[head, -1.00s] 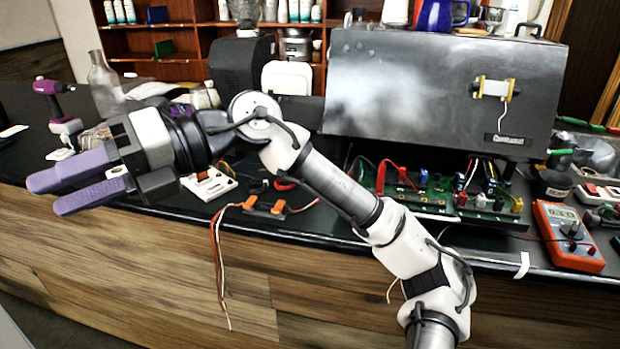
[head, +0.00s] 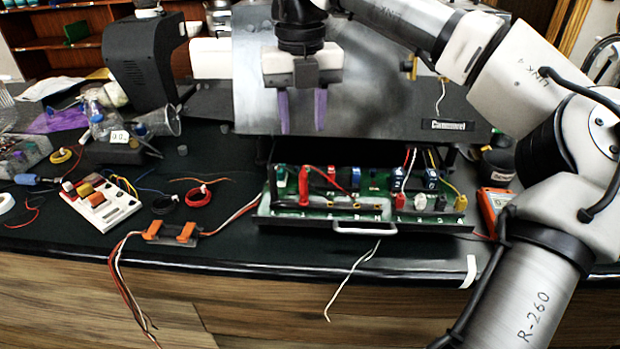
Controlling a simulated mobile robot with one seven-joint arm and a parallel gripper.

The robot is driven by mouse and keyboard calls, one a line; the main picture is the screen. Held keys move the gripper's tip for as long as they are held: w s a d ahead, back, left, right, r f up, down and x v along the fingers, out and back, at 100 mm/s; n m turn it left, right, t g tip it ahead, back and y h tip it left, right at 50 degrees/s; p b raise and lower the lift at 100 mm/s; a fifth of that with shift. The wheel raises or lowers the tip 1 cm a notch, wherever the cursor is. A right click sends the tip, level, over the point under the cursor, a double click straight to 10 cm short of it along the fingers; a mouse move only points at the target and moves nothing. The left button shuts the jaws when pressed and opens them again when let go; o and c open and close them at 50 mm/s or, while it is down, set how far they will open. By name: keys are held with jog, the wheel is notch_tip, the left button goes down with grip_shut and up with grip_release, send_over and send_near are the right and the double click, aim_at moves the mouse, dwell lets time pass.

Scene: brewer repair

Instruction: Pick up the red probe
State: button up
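The red probe (head: 304,186) stands roughly upright at the left part of the green circuit board, with a red wire curving off its top to the right. The board sits in an open drawer (head: 352,228) under the brewer (head: 365,100). My gripper (head: 302,126) points down in front of the brewer, above the red probe in the picture. Its two purple fingers are apart with nothing between them. Its exact distance from the probe is hard to tell. My arm reaches in from the right.
Several coloured parts stand on the board around the probe, including a red one (head: 331,174) close to its right. An orange multimeter (head: 494,206) is partly hidden by my arm. An orange connector (head: 170,232) with loose wires lies at the counter edge. A white switch block (head: 102,204) lies left.

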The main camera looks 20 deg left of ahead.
aim_at(303, 170)
jog(key=f, duration=0.8)
jog(key=shift+s+p, duration=0.25)
jog(key=shift+p, duration=0.15)
jog(key=shift+s+d+f+p, duration=0.15)
jog(key=shift+f+p, duration=0.7)
jog(key=shift+f, duration=1.8)
jog(key=shift+c, duration=0.3)
grip_shut()
